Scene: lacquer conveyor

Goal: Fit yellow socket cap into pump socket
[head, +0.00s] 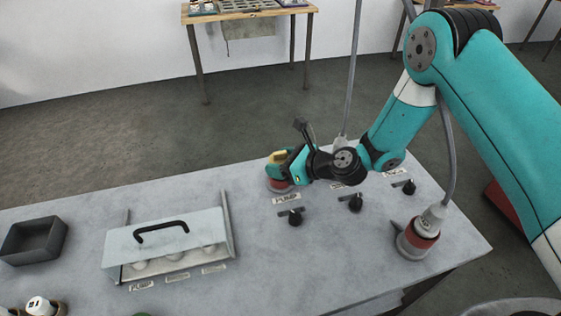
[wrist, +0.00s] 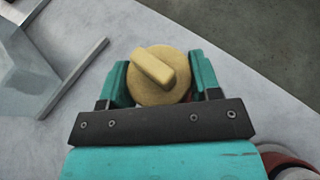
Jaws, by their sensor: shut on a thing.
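The yellow socket cap (wrist: 158,78) is round with a raised bar grip and sits between the two fingers of my gripper (wrist: 160,82) in the wrist view. My gripper is shut on it. The gripper hides much of the socket. I cannot tell whether the cap is seated in it or just over it.
Black knobs (head: 295,216) stand in front of the sockets. Another red socket with a grey plug and cable (head: 418,238) is at the right. A hinged cover with a black handle (head: 165,240) and a dark tray (head: 33,238) lie to the left. The table between is clear.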

